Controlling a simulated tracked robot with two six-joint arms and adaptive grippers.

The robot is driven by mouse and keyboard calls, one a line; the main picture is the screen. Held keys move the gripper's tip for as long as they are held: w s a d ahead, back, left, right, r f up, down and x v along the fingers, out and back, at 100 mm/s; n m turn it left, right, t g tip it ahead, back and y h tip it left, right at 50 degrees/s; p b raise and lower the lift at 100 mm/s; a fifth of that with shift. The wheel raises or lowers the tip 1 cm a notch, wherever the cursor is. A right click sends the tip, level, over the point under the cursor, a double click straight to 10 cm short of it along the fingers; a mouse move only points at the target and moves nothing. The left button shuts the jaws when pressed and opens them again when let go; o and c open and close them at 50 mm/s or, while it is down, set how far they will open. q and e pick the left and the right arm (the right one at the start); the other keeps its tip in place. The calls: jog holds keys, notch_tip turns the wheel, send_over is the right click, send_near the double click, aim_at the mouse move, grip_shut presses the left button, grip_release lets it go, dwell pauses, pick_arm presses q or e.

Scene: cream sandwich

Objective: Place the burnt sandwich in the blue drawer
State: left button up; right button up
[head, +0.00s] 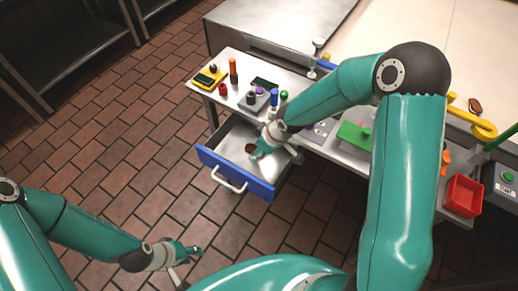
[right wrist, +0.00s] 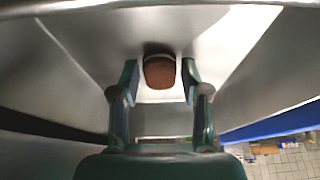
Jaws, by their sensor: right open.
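The blue-fronted drawer (head: 211,168) stands open under the metal table, with a white handle on its front. The dark brown burnt sandwich (head: 249,148) lies on the drawer's grey floor. My right gripper (head: 259,151) reaches down into the drawer just beside it. In the right wrist view, the brown sandwich (right wrist: 160,73) shows between the two spread fingertips, with gaps on both sides. The right gripper (right wrist: 160,82) is open there and holds nothing. My left gripper (head: 187,262) is open and empty over the tiled floor at the lower left.
The metal table (head: 228,61) carries several small items, including a yellow tray (head: 205,79) and a green block (head: 354,135). A red bin (head: 463,196) stands at the right. Another brown piece (head: 475,105) lies at the far right. The floor before the drawer is clear.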

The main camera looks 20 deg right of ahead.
jog(key=v, duration=1.2)
jog(key=shift+p, duration=0.35)
jog(key=shift+s, duration=0.1)
